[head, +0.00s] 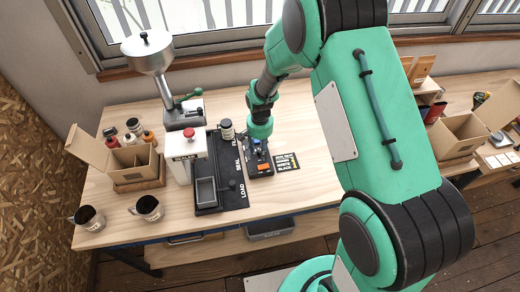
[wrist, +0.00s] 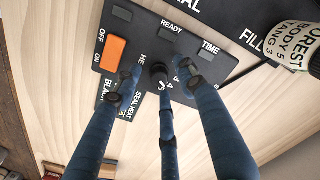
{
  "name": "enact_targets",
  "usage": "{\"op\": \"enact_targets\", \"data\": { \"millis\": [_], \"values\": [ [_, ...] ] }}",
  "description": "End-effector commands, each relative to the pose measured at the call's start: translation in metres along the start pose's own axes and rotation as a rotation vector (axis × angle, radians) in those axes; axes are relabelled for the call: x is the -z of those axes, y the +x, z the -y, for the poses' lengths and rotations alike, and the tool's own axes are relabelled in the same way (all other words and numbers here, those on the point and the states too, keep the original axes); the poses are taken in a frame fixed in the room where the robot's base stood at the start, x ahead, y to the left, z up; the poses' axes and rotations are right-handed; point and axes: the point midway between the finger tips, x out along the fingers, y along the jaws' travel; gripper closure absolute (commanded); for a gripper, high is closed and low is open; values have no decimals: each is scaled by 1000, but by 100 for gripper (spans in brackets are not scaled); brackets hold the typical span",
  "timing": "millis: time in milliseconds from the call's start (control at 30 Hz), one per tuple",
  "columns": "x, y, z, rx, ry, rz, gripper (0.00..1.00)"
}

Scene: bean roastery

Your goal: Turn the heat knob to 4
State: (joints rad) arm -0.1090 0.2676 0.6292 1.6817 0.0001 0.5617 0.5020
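The dark control panel (wrist: 190,38) lies on the wooden table. The small black heat knob (wrist: 159,72) sits on its lower part, near the partly covered "HEAT" lettering and some scale numbers. Which number the knob points to cannot be made out. My gripper (wrist: 159,84) has three blue fingers spread around the knob. The left and right fingers stand apart from it with gaps; the middle finger comes close below it, and contact cannot be told. In the head view, my gripper (head: 258,143) is over the panel (head: 262,172) and hides the knob.
An orange ON/OFF switch (wrist: 115,53) is left of the knob. A black label card (head: 286,161) lies right of the panel. The sealer (head: 186,155) with its black mat (head: 236,200) stands left. A labelled jar (wrist: 292,42) is at the wrist view's upper right.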

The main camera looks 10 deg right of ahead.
Motion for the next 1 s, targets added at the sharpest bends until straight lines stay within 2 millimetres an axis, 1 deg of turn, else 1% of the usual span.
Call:
{"op": "enact_targets", "data": {
  "millis": [267, 467, 667, 900, 1000],
  "values": [
    [0, -2, 0, 0, 0, 0, 60],
    [0, -15, 0, 0, 0, 0, 60],
    [1, -42, 0, 1, 0, -2, 60],
    [1, -82, 0, 1, 0, -2, 60],
    [0, -96, 0, 0, 0, -1, 60]
  ]
}}
